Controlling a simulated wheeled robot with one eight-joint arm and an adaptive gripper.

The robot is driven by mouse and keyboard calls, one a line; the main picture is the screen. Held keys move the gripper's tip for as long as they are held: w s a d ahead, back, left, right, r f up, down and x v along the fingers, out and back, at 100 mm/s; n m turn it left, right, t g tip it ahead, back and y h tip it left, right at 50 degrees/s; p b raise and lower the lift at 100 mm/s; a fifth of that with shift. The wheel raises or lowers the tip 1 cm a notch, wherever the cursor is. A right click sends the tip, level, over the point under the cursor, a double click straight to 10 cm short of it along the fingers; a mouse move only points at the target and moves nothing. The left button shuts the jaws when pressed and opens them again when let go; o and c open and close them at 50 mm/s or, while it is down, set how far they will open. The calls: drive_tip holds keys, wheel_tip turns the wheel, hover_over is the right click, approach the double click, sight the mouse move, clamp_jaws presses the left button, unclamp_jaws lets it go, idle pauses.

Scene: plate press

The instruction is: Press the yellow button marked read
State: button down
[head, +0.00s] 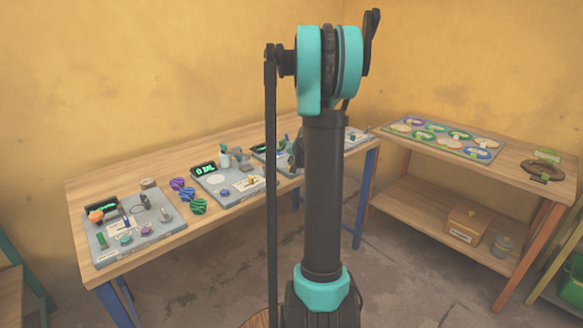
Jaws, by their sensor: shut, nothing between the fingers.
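On the long wooden table (150,262), a small yellow piece (252,180) shows on the middle grey board (222,197). It may be the yellow button, but it is too small for me to tell or to read any marking. This board also has a dark display with green characters (204,170). An orange round piece (96,215) sits on the left grey board (108,256). My arm stands upright in the middle of the view and hides part of the table's right end. I cannot make out my gripper or its fingers.
Purple, blue and green striped pieces (198,206) lie between the left and middle boards. A further board (262,152) is partly behind my arm. A shelf table (520,172) at right holds a tray of coloured rings and a wooden box (466,222). Floor is bare between the tables.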

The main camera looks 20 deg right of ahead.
drive_tip(key=shift+r, duration=0.1)
idle(0.4)
drive_tip(key=shift+r, duration=0.65)
drive_tip(key=shift+r, duration=0.15)
drive_tip(key=shift+r, duration=2.4)
drive_tip(key=s+a+f+n+g+y, duration=0.1)
drive_tip(key=s+a+f+n+g, duration=0.2)
drive_tip(key=s+a, duration=0.75)
drive_tip(key=s+a+f+n, duration=0.45)
drive_tip(key=s+a, duration=0.35)
drive_tip(key=s, duration=0.6)
drive_tip(key=s+a+f+n+g, duration=0.2)
drive_tip(key=s+f, duration=0.4)
drive_tip(key=s, duration=0.7)
drive_tip(key=shift+a+f, duration=0.15)
drive_tip(key=shift+a, duration=0.05)
